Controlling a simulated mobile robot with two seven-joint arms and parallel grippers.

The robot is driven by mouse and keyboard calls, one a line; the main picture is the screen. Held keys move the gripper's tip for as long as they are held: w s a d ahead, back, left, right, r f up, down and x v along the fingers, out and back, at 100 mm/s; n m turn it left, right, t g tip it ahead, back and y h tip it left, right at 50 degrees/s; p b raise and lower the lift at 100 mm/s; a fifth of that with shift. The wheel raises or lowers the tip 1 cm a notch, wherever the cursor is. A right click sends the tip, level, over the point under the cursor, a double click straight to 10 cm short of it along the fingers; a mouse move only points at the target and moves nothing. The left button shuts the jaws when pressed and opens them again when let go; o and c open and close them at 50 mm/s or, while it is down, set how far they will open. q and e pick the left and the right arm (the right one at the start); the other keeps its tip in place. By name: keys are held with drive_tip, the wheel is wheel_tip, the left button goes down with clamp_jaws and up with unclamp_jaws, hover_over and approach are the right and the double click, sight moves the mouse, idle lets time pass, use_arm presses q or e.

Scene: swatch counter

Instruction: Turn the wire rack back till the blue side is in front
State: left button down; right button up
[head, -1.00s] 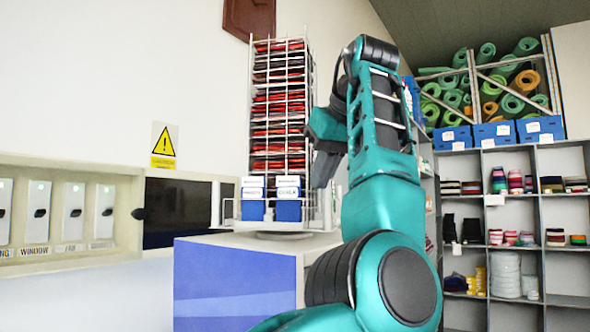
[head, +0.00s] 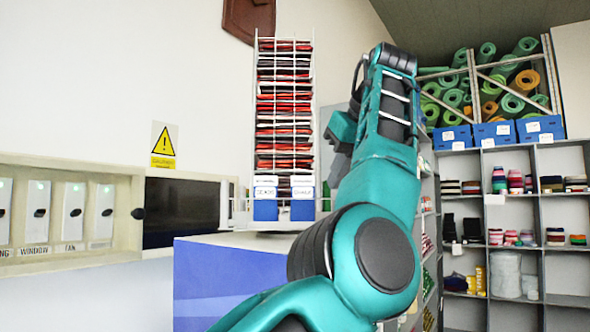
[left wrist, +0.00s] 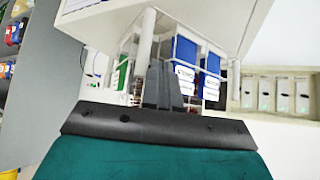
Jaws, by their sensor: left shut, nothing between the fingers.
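The wire rack (head: 285,120) is a tall white wire tower on the counter. Its face towards me holds red and black swatches in stacked rows. Two blue bins with white labels (head: 265,209) sit at its foot. No blue swatch side shows in front. My left gripper (head: 337,170) is just right of the rack, at its lower half. In the left wrist view its dark fingers (left wrist: 160,83) are shut and empty, close to the rack's white posts (left wrist: 143,40) and the blue bins (left wrist: 184,52); I cannot tell if they touch. My right gripper is out of view.
The rack stands on a counter with a blue front (head: 235,280). A wall panel with switches (head: 70,212) and a dark screen are at left. Shelves (head: 515,200) with ribbon rolls, and green rolls above, stand at right. The counter left of the rack looks clear.

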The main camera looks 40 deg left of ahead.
use_arm(q)
drive_tip(key=shift+w+d, duration=0.15)
drive_tip(key=shift+w, duration=0.9)
